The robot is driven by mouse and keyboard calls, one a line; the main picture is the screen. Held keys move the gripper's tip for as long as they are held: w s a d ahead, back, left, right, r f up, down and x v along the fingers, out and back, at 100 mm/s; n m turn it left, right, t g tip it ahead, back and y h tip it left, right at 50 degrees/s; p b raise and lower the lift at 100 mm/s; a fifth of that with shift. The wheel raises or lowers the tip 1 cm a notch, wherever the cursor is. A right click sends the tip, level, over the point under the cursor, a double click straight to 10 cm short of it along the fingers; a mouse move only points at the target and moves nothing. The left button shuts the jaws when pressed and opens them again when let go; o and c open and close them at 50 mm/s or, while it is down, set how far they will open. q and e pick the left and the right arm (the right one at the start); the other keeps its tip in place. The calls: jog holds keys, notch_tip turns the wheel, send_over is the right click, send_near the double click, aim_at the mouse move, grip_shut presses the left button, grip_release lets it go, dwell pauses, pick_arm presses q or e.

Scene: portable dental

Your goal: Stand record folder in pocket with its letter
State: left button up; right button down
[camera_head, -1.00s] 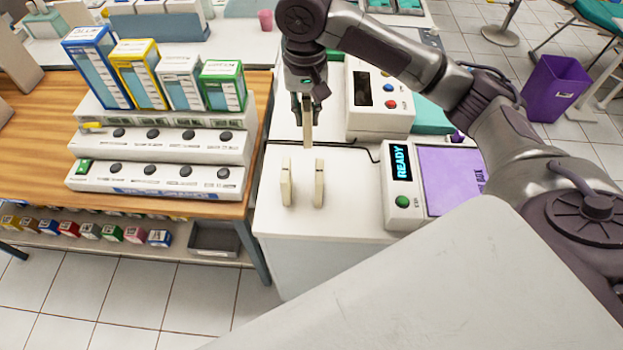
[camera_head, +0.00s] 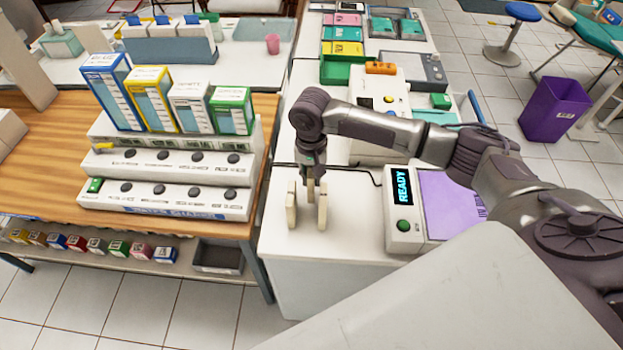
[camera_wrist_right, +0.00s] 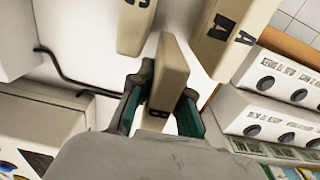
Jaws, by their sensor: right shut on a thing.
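My right gripper (camera_head: 311,178) is shut on a cream record folder (camera_head: 310,190), held upright with its lower part hidden. Two more cream folders stand upright on the white counter, a left one (camera_head: 291,206) and a right one (camera_head: 322,210). The held folder is between or just behind them; I cannot tell whether it touches them. In the right wrist view the held folder (camera_wrist_right: 173,68) sits between the two fingers. My left gripper is out of view.
A coloured stepped holder (camera_head: 343,48) stands at the back; its lettering is too small to read. A device reading READY (camera_head: 403,190) with a purple panel is to the right. A stepped rack with boxes (camera_head: 165,195) stands on the wooden table at left. The front counter (camera_head: 330,255) is clear.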

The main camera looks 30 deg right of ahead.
jog(key=shift+f, duration=1.15)
jog(key=c, duration=1.1)
grip_release()
jog(key=shift+f, duration=0.1)
